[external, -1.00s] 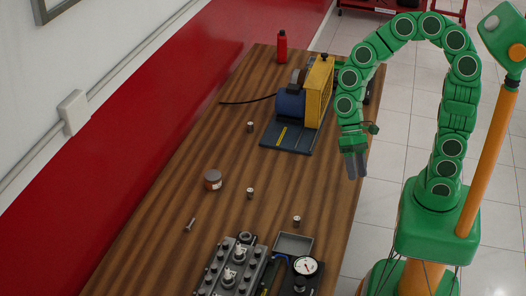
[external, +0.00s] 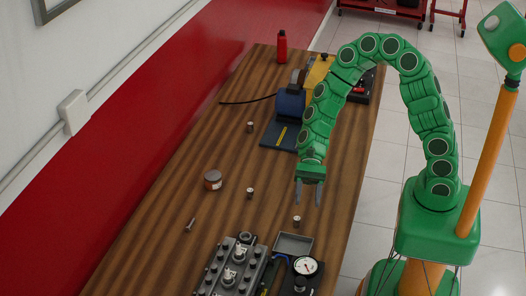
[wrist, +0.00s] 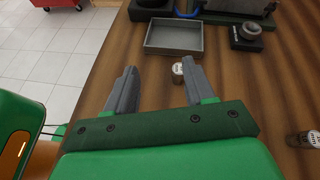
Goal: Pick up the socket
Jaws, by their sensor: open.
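Three small silver sockets stand on the wooden table in the external view: a near one (external: 297,221) by the grey tray, a middle one (external: 250,192), and a far one (external: 250,127). My gripper (external: 308,196) is open and empty, pointing down above the table, just beyond the near socket in the picture. In the wrist view, a socket (wrist: 178,72) shows between my open fingers (wrist: 159,72), close to the right finger and beyond it. Another socket (wrist: 303,139) is at the right edge. Nothing is touched as far as I can see.
A grey open tray (external: 293,243) lies near the near socket; it also shows in the wrist view (wrist: 175,38). An engine head (external: 232,268), a dial gauge (external: 306,266), a jar (external: 213,180) and a bolt (external: 190,225) are around. A bench grinder (external: 290,104) stands behind.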

